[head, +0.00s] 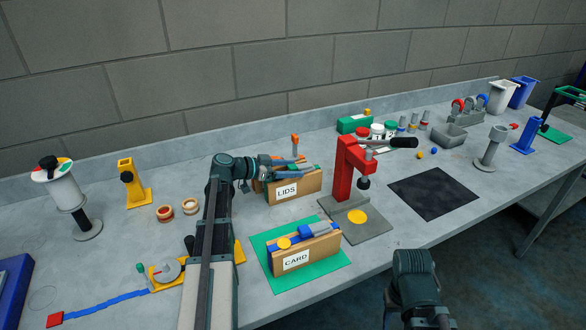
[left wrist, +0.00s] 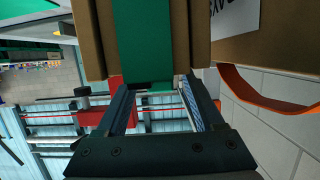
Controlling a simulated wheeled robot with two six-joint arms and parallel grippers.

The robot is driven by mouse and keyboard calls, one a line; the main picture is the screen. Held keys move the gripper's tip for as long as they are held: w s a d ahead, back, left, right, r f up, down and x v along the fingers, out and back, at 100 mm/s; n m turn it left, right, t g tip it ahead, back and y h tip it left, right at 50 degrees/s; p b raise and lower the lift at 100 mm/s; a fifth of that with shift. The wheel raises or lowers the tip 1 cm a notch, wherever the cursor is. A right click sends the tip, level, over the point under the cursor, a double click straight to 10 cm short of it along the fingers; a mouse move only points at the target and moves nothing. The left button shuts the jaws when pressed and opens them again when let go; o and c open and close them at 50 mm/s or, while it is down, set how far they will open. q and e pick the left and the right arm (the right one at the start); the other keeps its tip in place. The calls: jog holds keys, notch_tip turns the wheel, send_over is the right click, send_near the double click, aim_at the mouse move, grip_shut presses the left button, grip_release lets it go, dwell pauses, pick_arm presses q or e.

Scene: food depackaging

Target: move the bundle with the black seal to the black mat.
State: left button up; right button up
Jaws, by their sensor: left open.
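The black mat (head: 433,193) lies flat and bare on the bench right of the red press. I cannot pick out a bundle with a black seal for certain; several small banded upright pieces (head: 413,122) stand at the back, too small to read. My left gripper (head: 292,169) is open at the cardboard box marked LIDS (head: 290,190). In the left wrist view its two fingers (left wrist: 158,98) point at a green strip (left wrist: 145,40) between brown box walls. I cannot tell whether they touch it. My right arm shows at the bottom, its gripper out of sight.
The red press (head: 345,170) stands between the LIDS box and the mat, its black handle reaching over the bench. The CARD box (head: 303,253) sits on a green mat (head: 262,243). A grey bin (head: 450,137) stands behind the black mat.

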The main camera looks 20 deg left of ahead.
aim_at(301, 167)
pick_arm(q)
jog(key=p+v, duration=0.3)
jog(key=v, duration=0.8)
jog(key=shift+o, duration=0.5)
jog(key=shift+s, duration=0.1)
jog(key=shift+w+d+g+y+p, duration=0.4)
jog(key=shift+w+d+p, duration=0.35)
jog(key=shift+p, duration=0.15)
jog(key=b+x, duration=0.2)
jog(key=x, duration=0.5)
jog(key=shift+b, duration=0.4)
jog(key=shift+w+d+f, duration=0.15)
jog(key=shift+w+d, duration=0.15)
jog(key=shift+w, duration=0.15)
jog(key=b+x, duration=0.2)
jog(key=x, duration=0.3)
jog(key=shift+w+f, duration=0.1)
